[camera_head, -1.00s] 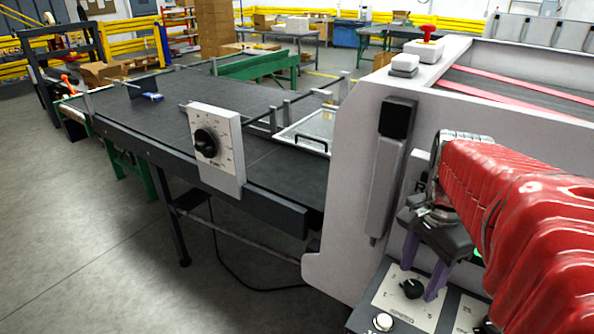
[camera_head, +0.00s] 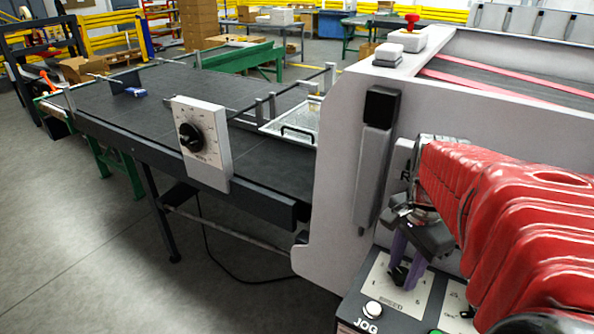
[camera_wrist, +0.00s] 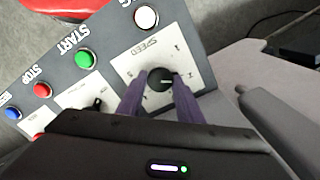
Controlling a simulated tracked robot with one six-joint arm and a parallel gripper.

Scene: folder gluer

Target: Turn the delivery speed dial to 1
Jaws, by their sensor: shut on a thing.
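A black dial (camera_head: 397,275) sits on a white plate marked SPEED (camera_head: 379,289) on the dark control panel. The dial also shows in the wrist view (camera_wrist: 160,79), with a pale pointer line towards the right of that picture. My gripper (camera_head: 407,268) has its purple fingers on both sides of this dial, shut on it. The fingers hide part of the dial and plate in the head view. I cannot tell which number the pointer marks. Another black dial (camera_head: 191,137), on a white box on the long delivery table (camera_head: 180,109), stands apart from my gripper.
The panel also bears a white JOG button (camera_head: 373,310), a green START button (camera_wrist: 86,60), a red STOP button (camera_wrist: 41,90) and a blue button (camera_wrist: 12,113). The grey machine side wall (camera_head: 345,190) rises behind the SPEED plate. Clear floor lies left.

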